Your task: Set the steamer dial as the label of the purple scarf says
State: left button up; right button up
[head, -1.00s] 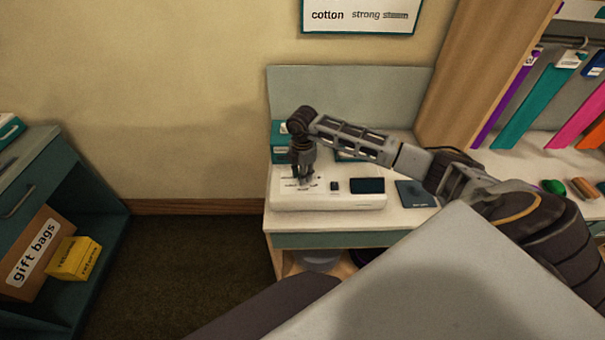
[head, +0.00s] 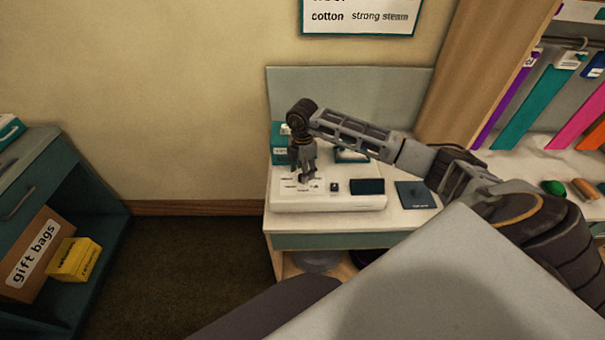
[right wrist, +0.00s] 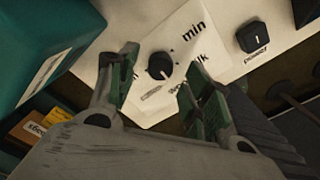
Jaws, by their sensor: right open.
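The white steamer (head: 330,202) stands on the counter. Its round black dial (right wrist: 160,66) shows in the right wrist view between my open fingers; its pale mark points to the lower right there. Print around it includes "min" and a partly covered word ending in "lk". My right gripper (head: 305,180) is open over the steamer's left part, its fingertips on either side of the dial; I cannot tell whether they touch it. The purple scarf (head: 503,97) hangs at the right with a small white label (head: 531,60), too small to read. My left gripper is out of view.
A wall sign (head: 360,17) reads "cotton strong steam"; its upper part is cut off. A second black knob (right wrist: 252,37) is on the steamer. Teal boxes (head: 280,154) stand behind it, a dark flat card (head: 415,194) lies right. Teal and pink scarves hang nearby.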

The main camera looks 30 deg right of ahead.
notch_tip(320, 180, up, 10)
jog(key=shift+f, duration=0.25)
dwell(0.7)
